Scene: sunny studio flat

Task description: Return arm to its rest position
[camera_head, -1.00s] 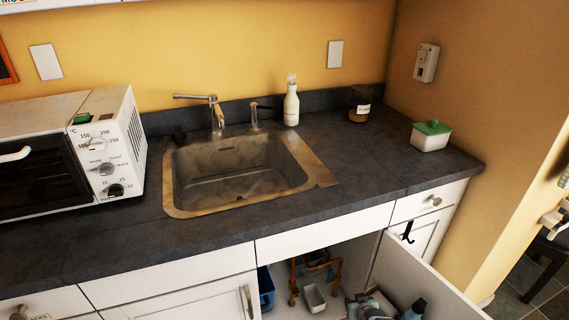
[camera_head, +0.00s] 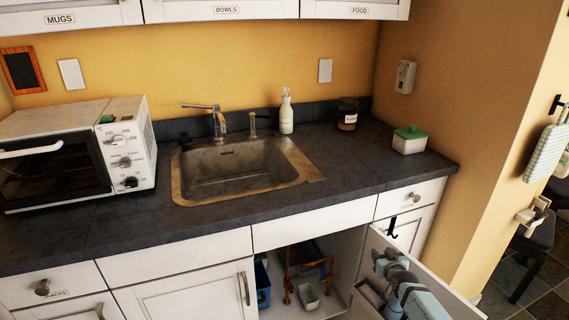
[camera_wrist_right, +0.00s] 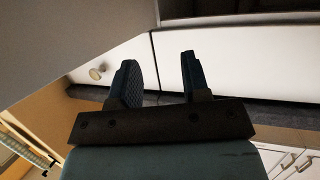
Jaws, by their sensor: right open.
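My right arm, grey and pale blue, stands at the lower right of the head view, in front of the open under-sink cabinet door (camera_head: 436,283). In the wrist view, my right gripper (camera_wrist_right: 160,75) shows two dark fingers spread apart with nothing between them. Beyond the fingers are a white drawer front (camera_wrist_right: 230,62) and a round knob (camera_wrist_right: 97,72). In the head view I cannot make out the fingertips clearly. My left gripper is not in view.
The counter (camera_head: 330,160) holds a toaster oven (camera_head: 125,150), a sink (camera_head: 235,172), a soap bottle (camera_head: 286,115), a dark jar (camera_head: 347,115) and a green-lidded box (camera_head: 409,140). The open cabinet holds a blue bin (camera_head: 262,283) and a small white container (camera_head: 308,297).

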